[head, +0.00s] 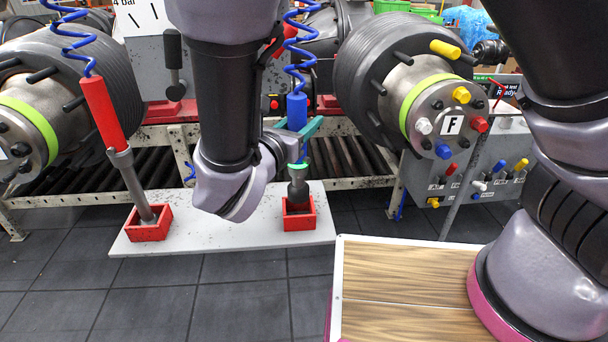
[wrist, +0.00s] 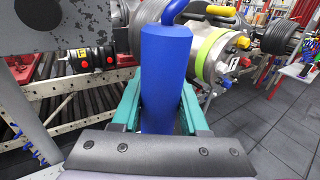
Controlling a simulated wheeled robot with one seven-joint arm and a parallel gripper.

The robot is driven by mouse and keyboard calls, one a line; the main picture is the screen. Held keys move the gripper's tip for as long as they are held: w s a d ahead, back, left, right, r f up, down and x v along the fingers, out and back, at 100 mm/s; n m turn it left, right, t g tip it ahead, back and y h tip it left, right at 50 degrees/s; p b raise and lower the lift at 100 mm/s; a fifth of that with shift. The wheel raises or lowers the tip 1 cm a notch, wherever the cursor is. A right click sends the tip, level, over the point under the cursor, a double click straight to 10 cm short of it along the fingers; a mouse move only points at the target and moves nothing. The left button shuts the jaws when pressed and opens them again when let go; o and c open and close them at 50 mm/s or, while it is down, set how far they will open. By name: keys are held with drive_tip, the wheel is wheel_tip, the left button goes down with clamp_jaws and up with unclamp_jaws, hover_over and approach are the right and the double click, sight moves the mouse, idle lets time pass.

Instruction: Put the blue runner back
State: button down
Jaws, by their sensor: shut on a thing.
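The blue runner (head: 297,112) hangs upright below a coiled blue hose, and its blue grip (wrist: 165,75) fills the middle of the wrist view. My gripper (head: 300,128) is shut on this grip, with a teal finger on each side, also seen in the wrist view (wrist: 161,110). The runner's dark lower end (head: 298,191) is at the right red holder (head: 299,222), at or inside its opening. I cannot tell whether it rests on the bottom.
A red runner (head: 103,112) stands tilted in the left red holder (head: 149,230). Both holders sit on a grey plate (head: 220,236). Axle hubs (head: 445,110) stand behind, on a roller line. A wooden-topped surface (head: 400,290) is at front right.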

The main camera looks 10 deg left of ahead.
wheel_tip(320, 180, down, 7)
idle(0.5)
drive_tip(key=shift+c, duration=2.1)
unclamp_jaws()
drive_tip(key=shift+f, duration=0.1)
drive_tip(key=v, duration=1.2)
